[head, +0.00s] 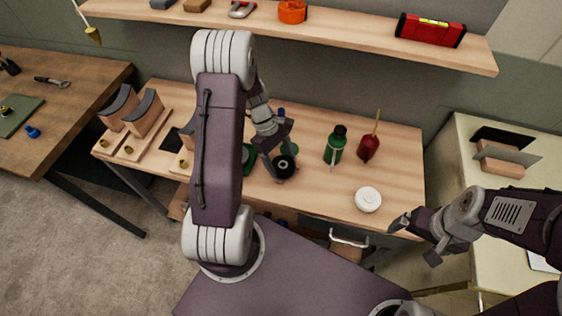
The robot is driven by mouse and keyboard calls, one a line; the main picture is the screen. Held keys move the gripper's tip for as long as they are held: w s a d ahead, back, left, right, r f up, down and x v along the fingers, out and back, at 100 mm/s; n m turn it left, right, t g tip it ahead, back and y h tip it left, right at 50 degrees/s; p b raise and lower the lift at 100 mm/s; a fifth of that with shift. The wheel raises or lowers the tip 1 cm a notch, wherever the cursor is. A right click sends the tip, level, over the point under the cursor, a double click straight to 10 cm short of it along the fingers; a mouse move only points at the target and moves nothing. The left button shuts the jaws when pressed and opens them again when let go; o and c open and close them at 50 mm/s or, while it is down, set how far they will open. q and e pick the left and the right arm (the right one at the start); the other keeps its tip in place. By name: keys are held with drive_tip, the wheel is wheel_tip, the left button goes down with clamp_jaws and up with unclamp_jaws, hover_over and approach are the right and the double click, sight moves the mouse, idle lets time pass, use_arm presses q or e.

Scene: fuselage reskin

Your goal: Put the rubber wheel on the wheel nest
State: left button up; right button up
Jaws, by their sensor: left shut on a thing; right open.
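The rubber wheel (285,167) is a small black ring with a pale centre, over the middle of the wooden workbench. My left gripper (280,161) is shut on it, with a dark finger at either side. A small brownish piece shows just under the wheel; I cannot tell whether it is the wheel nest or whether the wheel touches it. My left arm hides part of the bench to the left. My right gripper (415,241) is open and empty, off the bench's front right edge.
A green bottle (335,146), a red oil can (369,146) and a white round container (368,199) stand right of the wheel. Wooden blocks with curved dark tops (146,112) stand at the left. A shelf (350,31) overhangs the back.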

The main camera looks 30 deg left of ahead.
use_arm(q)
drive_tip(key=shift+w+f, duration=0.1)
drive_tip(key=shift+f, duration=0.25)
drive_tip(key=shift+f, duration=0.1)
drive_tip(key=o, duration=1.6)
drive_tip(key=shift+o, duration=0.2)
drive_tip(key=shift+a+r, duration=0.1)
drive_tip(key=shift+r, duration=0.25)
drive_tip(key=s+p+v, duration=0.1)
drive_tip(key=p+v, duration=0.1)
drive_tip(key=v, duration=1)
drive_tip(key=m+y, duration=0.3)
drive_tip(key=m, duration=0.3)
hover_over(279, 170)
drive_tip(key=s+d+f+m+t+y, duration=0.1)
drive_tip(key=s+d+m+t, duration=0.1)
drive_tip(key=s+d+m, duration=0.3)
drive_tip(key=m, duration=0.4)
drive_tip(key=shift+s, duration=0.4)
